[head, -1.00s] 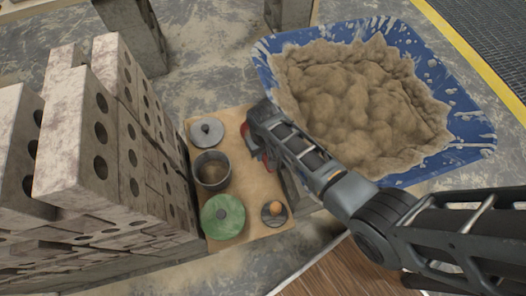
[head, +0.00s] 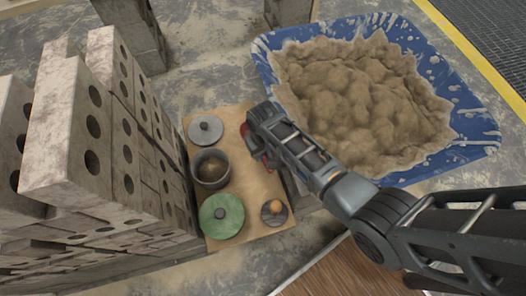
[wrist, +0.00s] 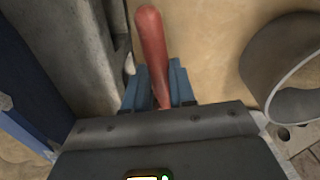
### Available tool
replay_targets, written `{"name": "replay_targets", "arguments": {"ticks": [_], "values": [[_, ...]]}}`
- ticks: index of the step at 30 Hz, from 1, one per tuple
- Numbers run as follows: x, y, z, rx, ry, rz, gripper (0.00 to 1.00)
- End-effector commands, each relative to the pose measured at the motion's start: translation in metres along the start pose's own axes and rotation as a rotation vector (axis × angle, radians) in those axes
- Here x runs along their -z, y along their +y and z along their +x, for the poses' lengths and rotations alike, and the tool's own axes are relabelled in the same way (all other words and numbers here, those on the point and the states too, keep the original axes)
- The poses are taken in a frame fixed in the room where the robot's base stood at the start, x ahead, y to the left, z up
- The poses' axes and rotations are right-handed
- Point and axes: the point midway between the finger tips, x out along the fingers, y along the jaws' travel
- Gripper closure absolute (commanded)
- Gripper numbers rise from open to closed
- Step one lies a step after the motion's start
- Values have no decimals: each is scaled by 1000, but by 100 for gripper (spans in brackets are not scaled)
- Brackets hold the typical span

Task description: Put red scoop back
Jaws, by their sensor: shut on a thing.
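The red scoop shows in the wrist view as a red handle (wrist: 151,45) between the blue fingers of my gripper (wrist: 158,88). My gripper is shut on it. In the head view my gripper (head: 258,145) is over the right edge of the tan board (head: 247,180), and only a little red shows beside it. The scoop's bowl is hidden, and I cannot tell whether the scoop touches the board.
On the board are a grey lid (head: 205,130), a dark pot (head: 211,169) with brown contents, a green lid (head: 221,216) and a dark lid with an orange knob (head: 274,213). Stacked bricks (head: 85,140) stand left. A blue tub (head: 470,130) of mortar stands right.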

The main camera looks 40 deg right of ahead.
Motion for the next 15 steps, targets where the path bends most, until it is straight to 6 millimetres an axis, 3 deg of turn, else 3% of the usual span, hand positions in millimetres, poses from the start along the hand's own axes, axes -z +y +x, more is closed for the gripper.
{"name": "replay_targets", "arguments": {"ticks": [3, 4, 12, 15], "values": [[0, 0, 2, 0, 1, 0, 100], [1, 0, 2, 0, 1, 0, 73], [0, 0, 2, 0, 1, 0, 48], [0, 0, 2, 0, 1, 0, 45]]}}
